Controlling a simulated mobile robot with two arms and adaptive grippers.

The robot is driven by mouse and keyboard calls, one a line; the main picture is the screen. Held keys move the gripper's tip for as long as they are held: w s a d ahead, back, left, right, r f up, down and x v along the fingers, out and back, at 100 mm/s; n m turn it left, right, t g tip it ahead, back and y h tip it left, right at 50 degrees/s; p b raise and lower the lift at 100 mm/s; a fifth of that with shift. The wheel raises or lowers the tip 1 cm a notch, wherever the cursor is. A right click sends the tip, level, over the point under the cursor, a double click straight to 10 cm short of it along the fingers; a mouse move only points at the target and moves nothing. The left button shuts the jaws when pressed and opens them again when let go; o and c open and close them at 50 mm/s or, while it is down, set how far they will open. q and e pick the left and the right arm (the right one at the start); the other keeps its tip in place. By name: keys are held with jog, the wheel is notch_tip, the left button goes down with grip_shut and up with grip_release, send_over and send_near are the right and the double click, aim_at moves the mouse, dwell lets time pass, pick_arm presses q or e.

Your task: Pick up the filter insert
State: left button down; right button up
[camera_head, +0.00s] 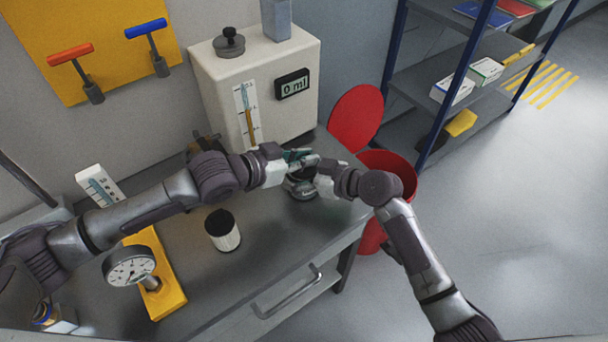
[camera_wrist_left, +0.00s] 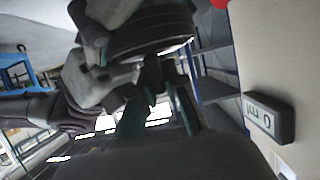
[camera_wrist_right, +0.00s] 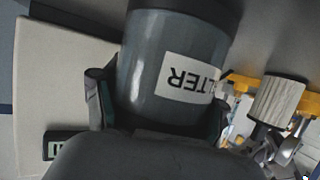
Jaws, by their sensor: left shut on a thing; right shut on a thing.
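The filter insert (camera_head: 222,230), a white pleated cylinder with a black top, stands upright on the grey workbench, apart from both grippers. It also shows in the right wrist view (camera_wrist_right: 277,100). My right gripper (camera_head: 314,180) is shut on a grey cylindrical filter housing (camera_wrist_right: 175,65) with a white label reading "LTER". The arms and fingers hide much of the housing in the head view.
A yellow stand with a dial gauge (camera_head: 130,266) is left of the insert. A white machine with a "0 ml" display (camera_head: 292,84) stands behind the grippers. A red bin (camera_head: 400,168) with its lid open is right of the bench. Bench around the insert is clear.

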pick_arm(q)
jog(key=shift+r, duration=0.1)
pick_arm(e)
jog(key=shift+f, duration=0.1)
pick_arm(q)
notch_tip(320, 180, up, 10)
jog(key=shift+f, duration=0.1)
dwell(0.3)
pick_arm(e)
jog(key=o, duration=1.2)
jog(key=shift+o, duration=0.2)
jog(key=v, duration=1.2)
pick_arm(q)
jog(key=shift+d, duration=0.15)
pick_arm(e)
jog(key=shift+d, duration=0.1)
